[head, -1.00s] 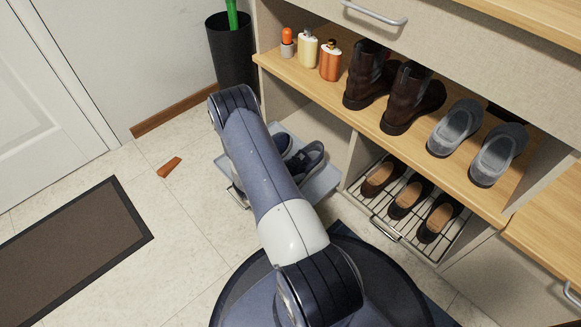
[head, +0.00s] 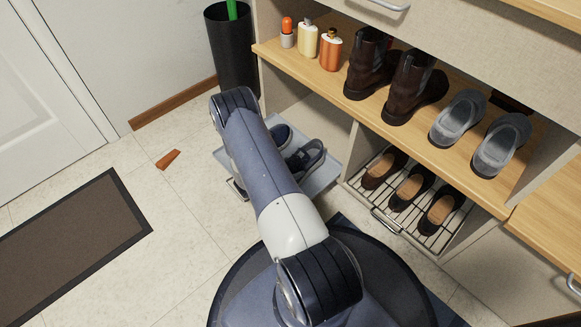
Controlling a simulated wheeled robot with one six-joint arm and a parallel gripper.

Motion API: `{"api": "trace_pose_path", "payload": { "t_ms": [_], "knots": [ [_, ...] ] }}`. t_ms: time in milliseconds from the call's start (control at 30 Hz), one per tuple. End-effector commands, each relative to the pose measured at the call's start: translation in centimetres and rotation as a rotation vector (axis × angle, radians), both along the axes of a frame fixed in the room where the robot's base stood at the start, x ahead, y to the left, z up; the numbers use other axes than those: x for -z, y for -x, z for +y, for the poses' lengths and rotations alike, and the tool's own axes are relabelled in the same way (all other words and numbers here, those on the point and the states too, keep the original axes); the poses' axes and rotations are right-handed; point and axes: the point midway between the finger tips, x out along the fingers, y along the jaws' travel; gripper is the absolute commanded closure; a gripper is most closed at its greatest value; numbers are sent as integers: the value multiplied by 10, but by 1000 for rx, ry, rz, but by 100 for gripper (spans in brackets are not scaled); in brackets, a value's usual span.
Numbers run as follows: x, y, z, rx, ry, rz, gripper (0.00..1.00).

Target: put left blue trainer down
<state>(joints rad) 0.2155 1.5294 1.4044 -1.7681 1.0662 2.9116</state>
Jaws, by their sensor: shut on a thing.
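Two dark blue trainers are at the light grey pull-out tray (head: 324,180) low in the shelf unit. The left blue trainer (head: 281,136) is partly hidden behind my arm. The other blue trainer (head: 306,158) lies to its right, on the tray. My arm reaches over the tray's left part, and my gripper is hidden behind it. I cannot see the fingers, or whether the left trainer rests on the tray or is held above it.
A wire rack (head: 388,222) with brown shoes stands right of the tray. The shelf above holds bottles (head: 307,38), brown boots (head: 414,90) and grey shoes (head: 501,146). A black bin (head: 232,60) stands behind. An orange-brown piece (head: 168,159) and a doormat (head: 70,250) lie on open floor.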

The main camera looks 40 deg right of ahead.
Motion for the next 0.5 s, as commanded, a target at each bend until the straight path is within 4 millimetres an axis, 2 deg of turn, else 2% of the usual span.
{"api": "trace_pose_path", "payload": {
  "t_ms": [500],
  "knots": [
    [10, 0, 0, 0, 1, -1, 70]
  ]
}}
